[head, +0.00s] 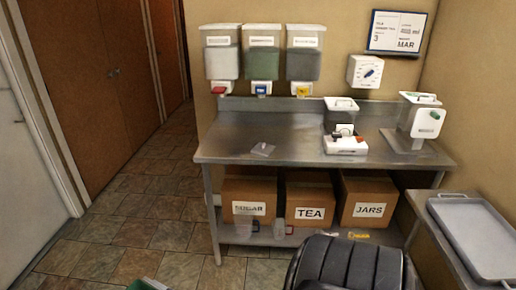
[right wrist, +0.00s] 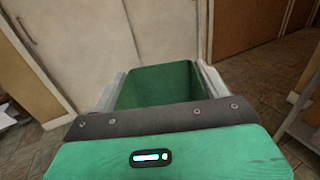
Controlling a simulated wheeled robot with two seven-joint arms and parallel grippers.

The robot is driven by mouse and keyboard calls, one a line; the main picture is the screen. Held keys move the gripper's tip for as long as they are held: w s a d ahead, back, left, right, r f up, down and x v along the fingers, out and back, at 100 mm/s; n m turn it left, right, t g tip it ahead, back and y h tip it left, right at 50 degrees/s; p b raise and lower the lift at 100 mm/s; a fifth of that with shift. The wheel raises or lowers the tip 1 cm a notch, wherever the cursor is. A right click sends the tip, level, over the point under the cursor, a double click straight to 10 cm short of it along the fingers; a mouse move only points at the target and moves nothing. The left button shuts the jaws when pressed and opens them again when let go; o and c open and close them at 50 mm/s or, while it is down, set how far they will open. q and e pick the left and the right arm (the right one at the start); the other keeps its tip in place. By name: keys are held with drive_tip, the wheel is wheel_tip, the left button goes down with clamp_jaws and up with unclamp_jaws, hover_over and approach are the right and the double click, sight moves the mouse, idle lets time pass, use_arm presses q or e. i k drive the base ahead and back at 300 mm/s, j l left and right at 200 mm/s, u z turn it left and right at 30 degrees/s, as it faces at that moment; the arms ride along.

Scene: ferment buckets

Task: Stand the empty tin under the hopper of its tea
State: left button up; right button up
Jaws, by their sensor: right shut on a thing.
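In the right wrist view a green open-topped tin (right wrist: 162,88) sits between the two pale fingers of my right gripper (right wrist: 160,92), which is shut on it. Its inside looks plain green; I cannot see all of its floor. My left gripper is not in view.
The steel table (head: 240,122) is mostly clear below the hoppers, apart from a small clear item (head: 262,149). A white device (head: 345,145) and a dispenser (head: 420,120) stand at right. A grey tray (head: 475,240) lies at far right.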

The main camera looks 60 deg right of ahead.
sight(298, 134)
drive_tip(key=i+l+z, duration=0.1)
drive_tip(key=z, duration=0.3)
drive_tip(key=i+l+z, duration=0.1)
drive_tip(key=z, duration=0.3)
drive_tip(key=i+z, duration=0.15)
drive_tip(key=z, duration=0.25)
drive_tip(key=i+z, duration=0.1)
drive_tip(key=z, duration=0.3)
drive_tip(key=i+j+z, duration=0.15)
drive_tip(key=i+z, duration=0.3)
drive_tip(key=i+j+z, duration=0.25)
drive_tip(key=z, duration=0.15)
drive_tip(key=i+j+z, duration=0.45)
drive_tip(key=i+j, duration=0.55)
drive_tip(key=j, duration=0.2)
drive_tip(key=i+j, duration=0.2)
drive_tip(key=i, duration=0.2)
